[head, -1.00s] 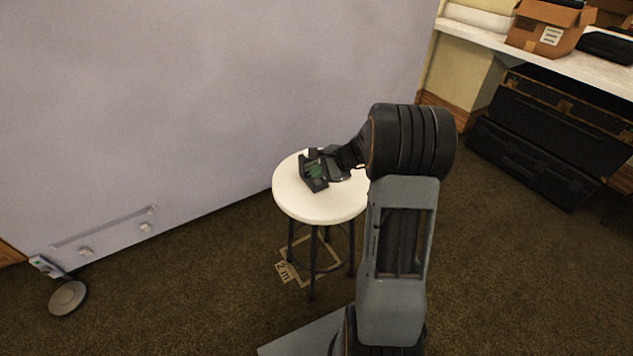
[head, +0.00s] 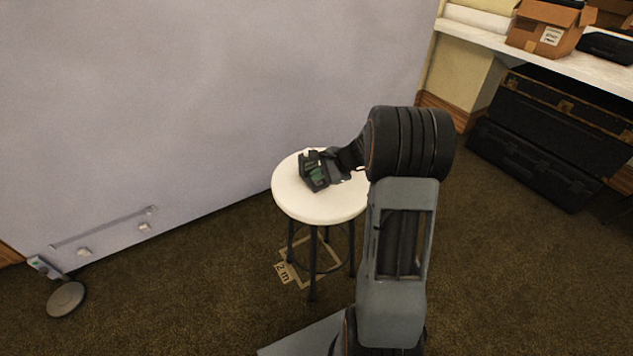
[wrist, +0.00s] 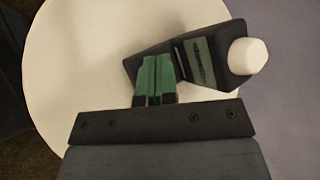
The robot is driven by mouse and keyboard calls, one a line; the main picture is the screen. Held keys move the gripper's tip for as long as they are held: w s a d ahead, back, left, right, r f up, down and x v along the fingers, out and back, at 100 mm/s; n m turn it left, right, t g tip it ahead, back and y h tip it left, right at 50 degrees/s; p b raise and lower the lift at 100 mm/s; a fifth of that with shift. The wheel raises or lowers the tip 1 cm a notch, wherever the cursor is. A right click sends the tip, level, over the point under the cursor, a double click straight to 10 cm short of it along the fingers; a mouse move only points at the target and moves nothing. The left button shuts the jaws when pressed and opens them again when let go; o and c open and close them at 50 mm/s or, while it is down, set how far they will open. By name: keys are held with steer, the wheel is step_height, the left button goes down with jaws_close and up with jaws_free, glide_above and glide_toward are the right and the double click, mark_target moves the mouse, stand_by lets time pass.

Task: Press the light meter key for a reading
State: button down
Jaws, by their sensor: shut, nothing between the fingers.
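The light meter (head: 306,171) is a small dark box on a round white stool (head: 290,197). In the wrist view the light meter (wrist: 222,75) lies at an angle, with a white dome at its right end and a greenish display beside the dome. My gripper (head: 319,173) is at the meter in the head view. In the wrist view my gripper (wrist: 157,62) has its green fingertips together and empty, over the meter's left end. The key is not visible; the fingertips cover that part. I cannot tell whether they touch it.
A large pale panel (head: 190,90) stands behind the stool. A shelf (head: 478,40) at the upper right holds a cardboard box (head: 545,28), with black cases (head: 535,150) below it. Carpet is open to the right of the stool.

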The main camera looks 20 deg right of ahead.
mark_target(318, 182)
steer(key=shift+f, duration=0.35)
steer(key=shift+r, duration=0.2)
stand_by(0.4)
steer(key=shift+r+p, duration=0.45)
steer(key=shift+r, duration=0.25)
step_height(318, 182, up, 5)
steer(key=p, duration=0.4)
stand_by(0.9)
